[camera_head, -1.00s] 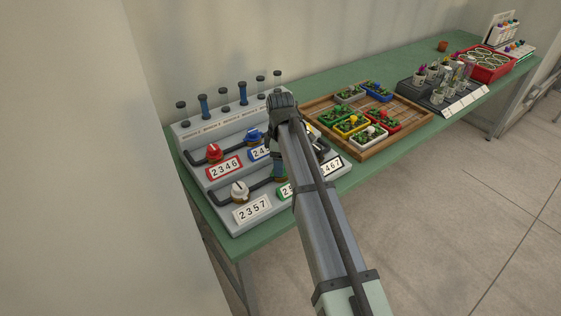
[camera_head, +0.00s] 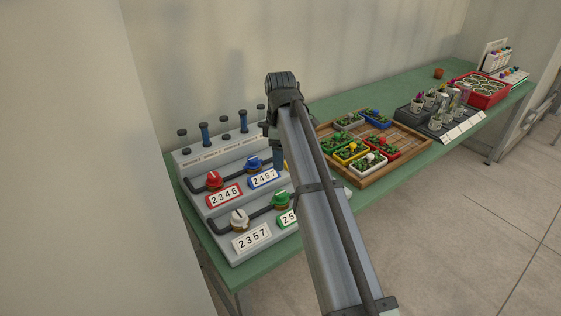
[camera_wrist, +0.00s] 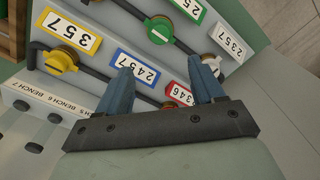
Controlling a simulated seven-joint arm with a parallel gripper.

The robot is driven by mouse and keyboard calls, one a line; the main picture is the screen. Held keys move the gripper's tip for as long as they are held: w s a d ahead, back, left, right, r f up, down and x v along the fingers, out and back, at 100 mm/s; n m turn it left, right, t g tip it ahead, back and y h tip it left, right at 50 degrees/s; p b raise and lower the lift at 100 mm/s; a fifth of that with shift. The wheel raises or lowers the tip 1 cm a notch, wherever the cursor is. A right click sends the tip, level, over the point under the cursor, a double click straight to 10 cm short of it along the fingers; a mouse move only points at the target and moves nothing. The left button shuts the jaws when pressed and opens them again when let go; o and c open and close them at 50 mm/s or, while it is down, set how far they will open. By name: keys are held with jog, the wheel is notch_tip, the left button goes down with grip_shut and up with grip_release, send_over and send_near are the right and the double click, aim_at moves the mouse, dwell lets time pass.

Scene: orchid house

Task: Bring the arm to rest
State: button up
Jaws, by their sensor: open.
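My gripper (camera_wrist: 162,88) shows in the wrist view with its two blue-grey fingers apart and nothing between them. It is above the grey stepped valve panel (camera_wrist: 100,73). In the head view my arm reaches over the right part of the panel (camera_head: 215,160) and hides some of it; the fingers are mostly hidden there. On the panel are a red knob (camera_head: 214,180), a blue knob (camera_head: 254,163), a white knob (camera_head: 238,219) and a green knob (camera_head: 281,201). A yellow knob (camera_wrist: 62,59) shows in the wrist view. The knobs carry number plates.
The green bench (camera_head: 320,110) runs to the far right. A wooden tray (camera_head: 405,150) with several coloured planters stands beyond my arm. Farther along are a dark rack (camera_head: 432,126) of small pots, a red crate (camera_head: 483,103) and a small terracotta pot (camera_head: 438,73). The wall is close behind the bench.

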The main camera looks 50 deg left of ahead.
jog(key=shift+r, duration=0.1)
dwell(0.5)
